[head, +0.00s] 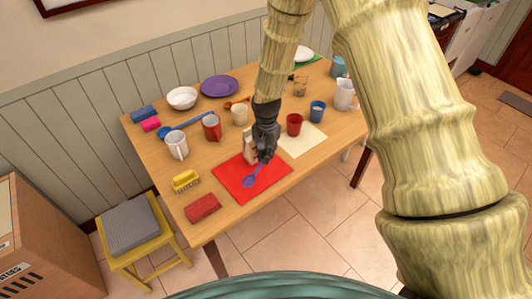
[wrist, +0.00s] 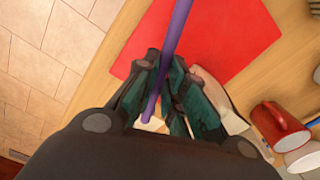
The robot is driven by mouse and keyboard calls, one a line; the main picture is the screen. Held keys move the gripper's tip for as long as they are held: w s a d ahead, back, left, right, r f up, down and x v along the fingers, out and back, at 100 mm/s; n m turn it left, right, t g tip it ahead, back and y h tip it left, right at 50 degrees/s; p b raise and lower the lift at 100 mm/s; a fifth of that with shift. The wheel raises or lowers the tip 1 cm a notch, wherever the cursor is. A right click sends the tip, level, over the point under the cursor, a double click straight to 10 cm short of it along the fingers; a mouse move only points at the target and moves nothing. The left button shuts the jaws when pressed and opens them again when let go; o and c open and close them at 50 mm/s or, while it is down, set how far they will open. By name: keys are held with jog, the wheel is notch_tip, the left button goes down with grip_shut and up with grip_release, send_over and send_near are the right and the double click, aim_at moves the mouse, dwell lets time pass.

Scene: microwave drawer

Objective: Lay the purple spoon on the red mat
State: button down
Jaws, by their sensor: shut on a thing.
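The purple spoon (head: 250,180) is over the red mat (head: 234,185) in the head view, with its bowl toward the front left. My gripper (head: 262,155) is at the mat's back right part, shut on the spoon's handle. In the wrist view the purple handle (wrist: 174,42) runs between the fingers of my gripper (wrist: 162,82), with the red mat (wrist: 225,35) beyond it. The spoon's bowl is out of the wrist view. I cannot tell whether the spoon touches the mat.
A cream mat (head: 303,140) lies right of the red mat. A red cup (head: 294,124), a red mug (head: 211,127) and a cream cup (head: 239,115) stand behind. A yellow brush (head: 185,181) and a red block (head: 202,208) lie at the left front.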

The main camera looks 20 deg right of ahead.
aim_at(266, 173)
jog(key=shift+f+b, duration=1.7)
jog(key=shift+f, duration=2.15)
jog(key=c, duration=1.2)
grip_release()
jog(key=shift+o, duration=0.4)
jog(key=o, duration=0.5)
jog(key=shift+r, duration=0.15)
notch_tip(266, 173, up, 12)
jog(key=shift+f, duration=0.15)
jog(key=shift+s, duration=0.1)
